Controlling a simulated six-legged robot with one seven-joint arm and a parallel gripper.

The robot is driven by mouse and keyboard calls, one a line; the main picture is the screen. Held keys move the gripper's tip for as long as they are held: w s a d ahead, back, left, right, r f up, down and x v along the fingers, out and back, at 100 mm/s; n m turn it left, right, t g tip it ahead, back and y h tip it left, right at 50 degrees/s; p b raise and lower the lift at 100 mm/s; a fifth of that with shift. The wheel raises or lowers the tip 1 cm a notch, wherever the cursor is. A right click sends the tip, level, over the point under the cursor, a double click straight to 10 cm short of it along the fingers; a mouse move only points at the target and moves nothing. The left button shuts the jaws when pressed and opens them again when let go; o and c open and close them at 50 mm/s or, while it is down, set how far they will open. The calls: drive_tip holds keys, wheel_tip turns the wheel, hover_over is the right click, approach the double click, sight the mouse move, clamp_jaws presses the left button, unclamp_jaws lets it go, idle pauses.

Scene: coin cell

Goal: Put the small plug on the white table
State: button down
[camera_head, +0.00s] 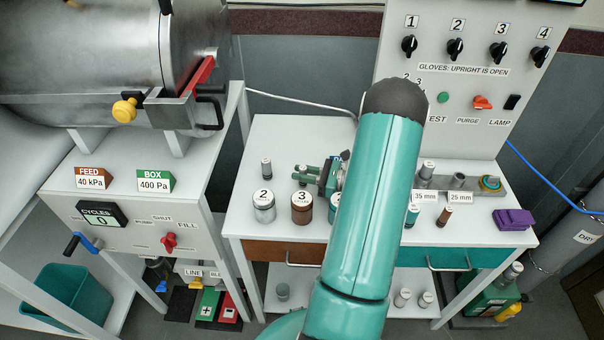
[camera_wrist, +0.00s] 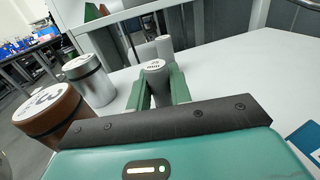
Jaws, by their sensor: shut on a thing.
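My gripper (camera_wrist: 158,88) has green fingers and is shut on a small grey plug (camera_wrist: 155,70) with a white, printed top. The plug is upright between the fingertips. In the camera_head view my gripper (camera_head: 305,174) points left over the white table (camera_head: 262,135), behind the jars, with my teal arm covering part of it. I cannot tell whether the plug's base touches the table. The white table top (camera_wrist: 230,65) lies around and beneath the plug in the wrist view.
A small grey cylinder (camera_head: 266,168) stands just beyond the fingertips. Silver jar 2 (camera_head: 264,208) and brown jar 3 (camera_head: 302,210) stand close in front. Small sized parts, a purple block (camera_head: 513,219) and the switch panel (camera_head: 470,80) are to the right. The table's back left is clear.

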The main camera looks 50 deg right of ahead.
drive_tip(key=shift+w+f, duration=0.1)
drive_tip(key=shift+f, duration=0.2)
drive_tip(key=c, duration=1.3)
unclamp_jaws()
drive_tip(key=shift+r, duration=0.15)
drive_tip(key=v, duration=0.7)
drive_tip(key=shift+s+d, duration=0.1)
drive_tip(key=shift+s, duration=0.15)
